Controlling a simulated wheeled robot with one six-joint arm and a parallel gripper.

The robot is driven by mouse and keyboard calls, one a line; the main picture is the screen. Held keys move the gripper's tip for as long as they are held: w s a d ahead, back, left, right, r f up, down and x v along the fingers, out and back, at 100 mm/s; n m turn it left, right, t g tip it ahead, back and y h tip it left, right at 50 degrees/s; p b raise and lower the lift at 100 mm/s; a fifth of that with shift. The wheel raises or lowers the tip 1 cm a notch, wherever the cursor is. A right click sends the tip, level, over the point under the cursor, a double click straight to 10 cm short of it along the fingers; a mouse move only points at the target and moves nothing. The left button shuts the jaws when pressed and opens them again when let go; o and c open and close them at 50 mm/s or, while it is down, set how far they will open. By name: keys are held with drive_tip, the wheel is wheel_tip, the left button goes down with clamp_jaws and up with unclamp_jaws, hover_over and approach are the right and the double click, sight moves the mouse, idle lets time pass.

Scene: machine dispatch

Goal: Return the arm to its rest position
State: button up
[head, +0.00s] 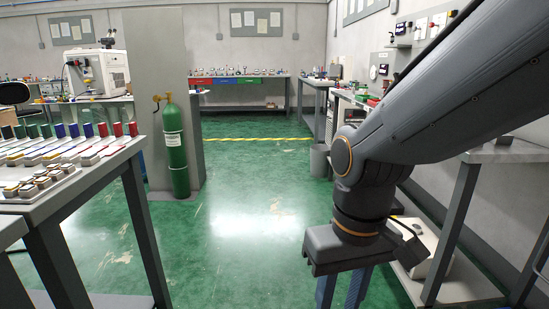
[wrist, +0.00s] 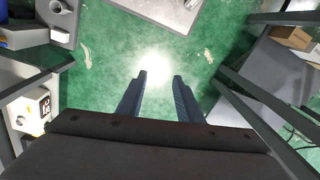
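My arm reaches in from the upper right of the head view and bends down at a dark grey elbow joint. My gripper (head: 341,292) hangs below it over the green floor, with its blue fingers cut off by the lower edge. In the wrist view my gripper (wrist: 158,88) points down at the floor. Its two fingers stand wide apart with only bare floor showing between them. Nothing is held.
A table with rows of coloured parts (head: 62,150) stands at the left. A green gas cylinder (head: 175,150) stands by a grey column (head: 158,50). A workbench (head: 500,152) lies close at the right of my arm. The middle floor (head: 255,210) is clear.

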drive_tip(key=d+r+m+p, duration=0.3)
drive_tip(key=d+r+p, duration=0.6)
drive_tip(key=p, duration=0.8)
drive_tip(key=shift+d+r+h+p, duration=0.2)
drive_tip(key=shift+r+h+p, duration=0.15)
drive_tip(key=shift+r, duration=0.3)
